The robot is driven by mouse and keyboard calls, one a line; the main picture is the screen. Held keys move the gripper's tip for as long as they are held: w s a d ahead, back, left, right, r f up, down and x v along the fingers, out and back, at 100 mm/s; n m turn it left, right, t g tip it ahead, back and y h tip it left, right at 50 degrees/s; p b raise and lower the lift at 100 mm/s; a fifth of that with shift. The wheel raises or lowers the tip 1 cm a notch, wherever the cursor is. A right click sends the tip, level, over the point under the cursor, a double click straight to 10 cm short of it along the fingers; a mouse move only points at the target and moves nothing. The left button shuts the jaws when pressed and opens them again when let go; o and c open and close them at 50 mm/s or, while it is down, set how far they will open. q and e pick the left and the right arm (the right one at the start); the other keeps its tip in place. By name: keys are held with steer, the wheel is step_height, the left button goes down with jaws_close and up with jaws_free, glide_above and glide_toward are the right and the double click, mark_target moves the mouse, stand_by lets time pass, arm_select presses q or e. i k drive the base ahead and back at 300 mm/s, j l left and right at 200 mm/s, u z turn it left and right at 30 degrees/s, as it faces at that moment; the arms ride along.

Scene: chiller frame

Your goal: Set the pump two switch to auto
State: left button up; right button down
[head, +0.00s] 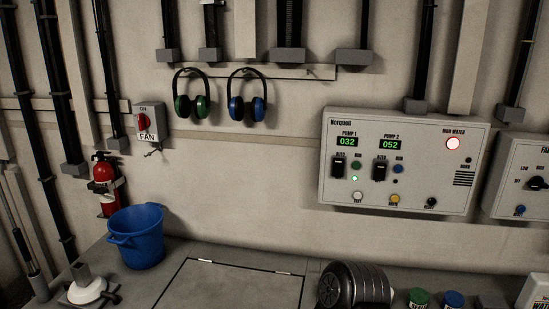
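The pump control panel (335,190) is a grey box on the wall at the right of the head view. It has two green displays, labelled PUMP 1 and PUMP 2. The pump two switch (379,170) is a black switch below the PUMP 2 display, which reads 052. Its exact setting is too small to tell. A similar black pump one switch (341,168) sits to its left, under the display reading 032. A green light is lit below and to the right of the pump one switch. Neither of my grippers is in view.
A second control box (520,175) is at the right edge. A blue bucket (137,237) is at the left. The wall before the panel is unobstructed.

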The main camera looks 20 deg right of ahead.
mark_target(380, 168)
steer(key=z, duration=1.45)
